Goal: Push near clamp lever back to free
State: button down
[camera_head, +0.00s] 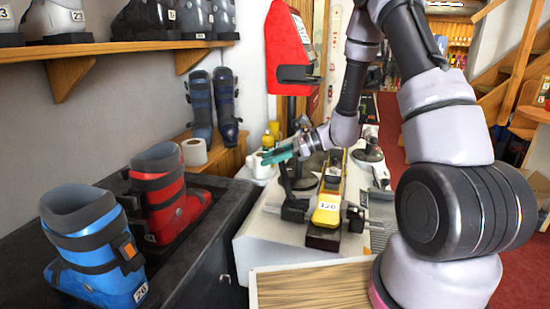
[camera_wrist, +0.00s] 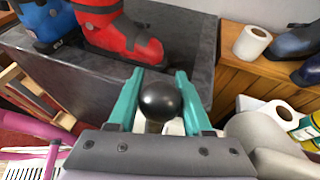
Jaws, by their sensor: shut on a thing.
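In the wrist view a black ball knob (camera_wrist: 161,101) sits between the two teal fingers of my gripper (camera_wrist: 158,88), which is shut on it. In the head view my gripper (camera_head: 279,154) is at the left side of the bench. A dark lever (camera_head: 287,182) runs down from just under it toward the near clamp (camera_head: 295,211); the knob itself is hidden there by the fingers. A yellow ski (camera_head: 327,212) with a "126" label lies lengthwise along the bench, through the near clamp.
Blue (camera_head: 92,250) and red (camera_head: 168,195) boots stand on a dark counter at left. A paper roll (camera_head: 194,152) and more boots (camera_head: 212,105) are on a wooden ledge behind. A wooden board (camera_head: 312,284) lies in front.

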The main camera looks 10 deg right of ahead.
jog(key=shift+f, duration=0.2)
jog(key=shift+c, duration=1.8)
grip_release()
jog(key=shift+d, duration=0.1)
jog(key=v, duration=1)
jog(key=shift+d, duration=0.25)
jog(key=shift+r, duration=0.15)
